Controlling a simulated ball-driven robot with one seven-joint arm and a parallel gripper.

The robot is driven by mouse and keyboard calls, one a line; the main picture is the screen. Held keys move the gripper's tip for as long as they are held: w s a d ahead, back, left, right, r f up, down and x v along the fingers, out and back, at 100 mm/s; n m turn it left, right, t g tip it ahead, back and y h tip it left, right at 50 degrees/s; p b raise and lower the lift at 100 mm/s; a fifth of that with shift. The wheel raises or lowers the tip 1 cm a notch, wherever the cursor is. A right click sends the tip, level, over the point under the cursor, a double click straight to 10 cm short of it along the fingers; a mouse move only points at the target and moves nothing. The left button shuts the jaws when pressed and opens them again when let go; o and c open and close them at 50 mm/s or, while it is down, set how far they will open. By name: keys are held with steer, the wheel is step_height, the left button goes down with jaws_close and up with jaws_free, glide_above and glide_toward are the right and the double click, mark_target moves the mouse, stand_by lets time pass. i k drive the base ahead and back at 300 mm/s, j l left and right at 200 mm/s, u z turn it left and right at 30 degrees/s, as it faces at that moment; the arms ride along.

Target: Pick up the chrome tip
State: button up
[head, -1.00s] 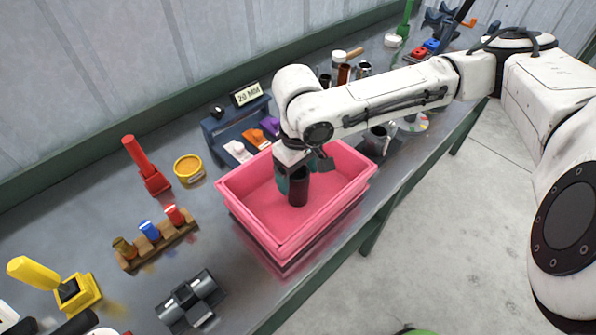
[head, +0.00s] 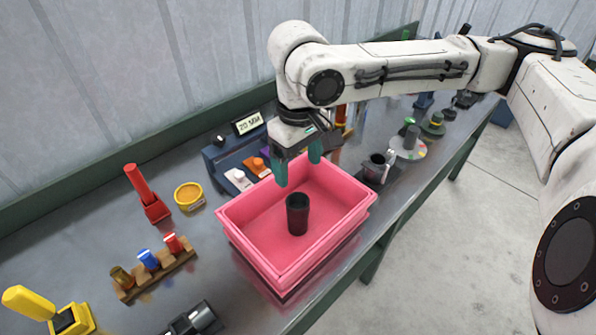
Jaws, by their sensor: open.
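My gripper (head: 298,164) is open, its two teal fingers spread and pointing down, empty above the back of the pink bin (head: 250,254). A dark cylindrical tip (head: 297,214) stands upright in the bin, below and apart from the fingers. I cannot clearly make out the chrome tip now. My forearm covers much of the back of the bench, where a copper-coloured tip (head: 340,113) shows just below it.
A grey cup-like piece (head: 376,168) sits in a dark holder right of the bin. A labelled blue stand (head: 228,158) is behind the bin. A red lever (head: 148,195), yellow tin (head: 189,196) and wooden rack (head: 160,268) stand left. Bare bench lies between.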

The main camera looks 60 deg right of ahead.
mark_target(360, 109)
steer(key=z, duration=1.5)
